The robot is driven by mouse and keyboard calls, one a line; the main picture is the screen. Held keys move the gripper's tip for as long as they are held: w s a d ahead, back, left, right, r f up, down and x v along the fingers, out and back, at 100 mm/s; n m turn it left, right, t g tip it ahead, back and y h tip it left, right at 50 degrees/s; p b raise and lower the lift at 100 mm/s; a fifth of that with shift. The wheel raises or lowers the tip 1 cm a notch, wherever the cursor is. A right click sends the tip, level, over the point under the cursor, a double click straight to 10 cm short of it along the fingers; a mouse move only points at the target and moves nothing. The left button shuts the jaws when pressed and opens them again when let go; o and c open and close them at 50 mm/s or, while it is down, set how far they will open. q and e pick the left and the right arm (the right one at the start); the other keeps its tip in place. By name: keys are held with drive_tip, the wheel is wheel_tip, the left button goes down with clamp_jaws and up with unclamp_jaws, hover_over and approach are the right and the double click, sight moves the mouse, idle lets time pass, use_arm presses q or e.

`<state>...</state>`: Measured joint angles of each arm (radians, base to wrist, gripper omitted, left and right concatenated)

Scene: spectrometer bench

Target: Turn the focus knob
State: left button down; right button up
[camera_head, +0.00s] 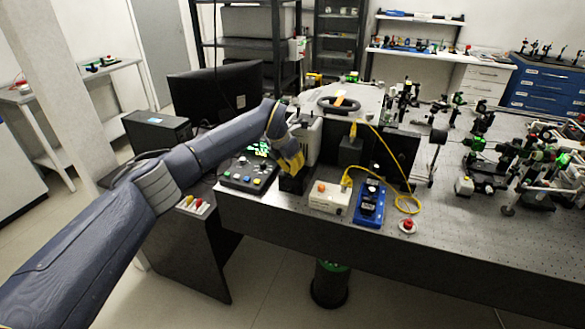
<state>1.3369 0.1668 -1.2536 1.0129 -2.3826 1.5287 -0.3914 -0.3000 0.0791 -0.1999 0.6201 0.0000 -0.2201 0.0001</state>
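My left arm reaches across from the left. Its gripper (293,181) points down at the front left part of the bench, beside a pale upright instrument housing (309,140). The fingers are dark and small here, so I cannot tell whether they are open or shut, or whether they touch anything. I cannot make out the focus knob for certain; it may be hidden behind the gripper and wrist. My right gripper is not in view.
A control box with coloured buttons (248,175) lies left of the gripper. A white box with an orange knob (329,197), a blue device (370,203), a yellow cable (407,204) and a red button (407,226) lie to the right. Optics crowd the right side.

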use_arm(q)
drive_tip(key=shift+w+r, duration=0.1)
drive_tip(key=shift+r, duration=0.1)
drive_tip(key=c, duration=1.3)
unclamp_jaws()
drive_tip(key=shift+f, duration=0.15)
drive_tip(key=v, duration=1.2)
drive_tip(key=shift+d, duration=0.1)
